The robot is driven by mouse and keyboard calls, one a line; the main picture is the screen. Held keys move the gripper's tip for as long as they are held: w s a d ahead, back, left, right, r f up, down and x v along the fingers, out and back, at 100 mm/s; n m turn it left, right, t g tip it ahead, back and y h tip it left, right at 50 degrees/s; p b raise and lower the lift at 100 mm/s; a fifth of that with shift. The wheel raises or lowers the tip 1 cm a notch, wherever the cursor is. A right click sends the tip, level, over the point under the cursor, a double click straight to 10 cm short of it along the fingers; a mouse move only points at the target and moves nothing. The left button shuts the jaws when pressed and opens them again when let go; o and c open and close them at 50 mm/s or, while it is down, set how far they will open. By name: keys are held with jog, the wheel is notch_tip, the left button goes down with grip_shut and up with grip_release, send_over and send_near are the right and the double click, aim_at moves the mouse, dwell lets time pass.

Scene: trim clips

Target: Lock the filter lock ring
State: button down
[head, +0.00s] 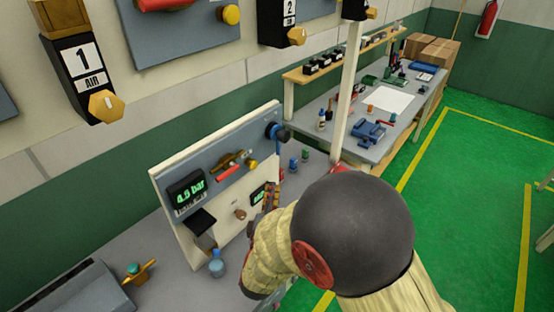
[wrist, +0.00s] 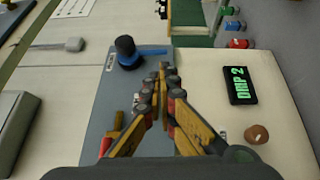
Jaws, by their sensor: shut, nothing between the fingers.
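A blue ring with a protruding blue tab (wrist: 131,60) sits around a black round knob (wrist: 125,46) on the grey strip of the upright panel; I take it for the filter lock ring. In the head view the black and blue part (head: 277,132) is at the panel's upper right corner. My gripper (wrist: 162,68) is shut and empty, its tips just beside the blue tab in the wrist view. I cannot tell whether they touch it. In the head view my arm hides most of the gripper.
The panel (head: 160,185) carries a "4.5 bar" display (head: 187,190), a red handle (head: 228,172) and a brown knob (wrist: 256,134). A "DRIP 2" display (wrist: 240,85) lies right of my fingers. A post (head: 347,90) and a workbench (head: 395,125) stand beyond the panel.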

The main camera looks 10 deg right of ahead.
aim_at(279, 152)
dwell(0.3)
jog(key=b+x, duration=0.1)
jog(key=x, duration=1.3)
jog(key=shift+w, duration=0.1)
jog(key=shift+d+f+b, duration=0.1)
jog(key=shift+f+b, duration=0.05)
jog(key=shift+b, duration=0.2)
jog(key=shift+w+d+n+t+b, duration=0.1)
jog(key=shift+n+t+b, duration=0.2)
jog(key=shift+b, duration=0.1)
